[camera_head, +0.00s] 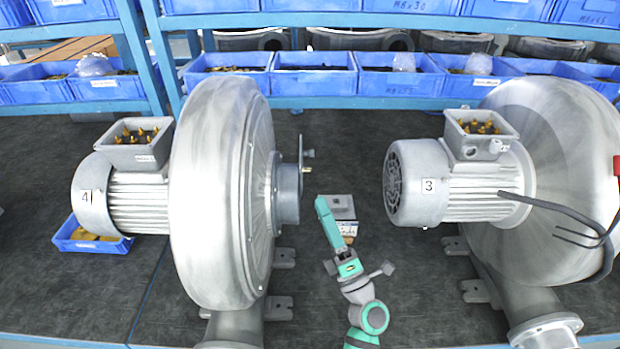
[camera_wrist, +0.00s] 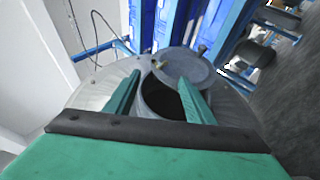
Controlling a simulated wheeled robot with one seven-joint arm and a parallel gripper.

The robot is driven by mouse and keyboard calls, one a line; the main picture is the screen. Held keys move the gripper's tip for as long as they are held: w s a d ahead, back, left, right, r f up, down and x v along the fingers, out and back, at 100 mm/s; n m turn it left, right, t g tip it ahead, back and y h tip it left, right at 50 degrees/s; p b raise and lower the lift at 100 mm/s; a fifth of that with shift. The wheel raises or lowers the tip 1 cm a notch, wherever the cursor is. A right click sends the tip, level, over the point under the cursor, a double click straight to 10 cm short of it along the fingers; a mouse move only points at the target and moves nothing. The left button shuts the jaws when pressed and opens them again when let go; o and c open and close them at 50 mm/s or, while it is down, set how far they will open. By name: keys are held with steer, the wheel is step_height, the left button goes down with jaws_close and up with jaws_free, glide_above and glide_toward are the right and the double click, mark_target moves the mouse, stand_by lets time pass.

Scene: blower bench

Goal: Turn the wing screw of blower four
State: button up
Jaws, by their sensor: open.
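Blower four (camera_head: 215,190), a grey metal housing with a motor labelled 4, stands on the left of the bench. Its round inlet (camera_head: 288,193) faces right; the wrist view shows the dark inlet opening (camera_wrist: 160,101). A round cover plate (camera_wrist: 183,66) sits swung beyond the opening, seen edge-on in the head view (camera_head: 300,155). A small yellowish part (camera_wrist: 158,62), possibly the wing screw, shows at the plate's left edge; a dark knob (camera_wrist: 201,49) is at its far edge. My gripper (camera_head: 323,204) is open and empty, right of the inlet, its fingers (camera_wrist: 159,78) apart with nothing between them.
Blue bins (camera_head: 315,75) line the rack behind. The dark bench top between the blowers is otherwise mostly clear.

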mark_target(308, 171)
steer(key=x, duration=0.4)
steer(key=d+x, duration=0.1)
steer(key=x, duration=0.2)
steer(key=shift+r, duration=0.25)
steer(key=shift+w+a+r, duration=0.15)
steer(key=shift+w+a, duration=0.1)
steer(key=shift+w, duration=0.25)
steer(key=shift+s+a, duration=0.1)
steer(key=shift+a, duration=0.1)
steer(key=shift+c, duration=0.3)
steer(key=c, duration=1)
steer(key=shift+d+t, duration=0.3)
steer(key=shift+d, duration=0.15)
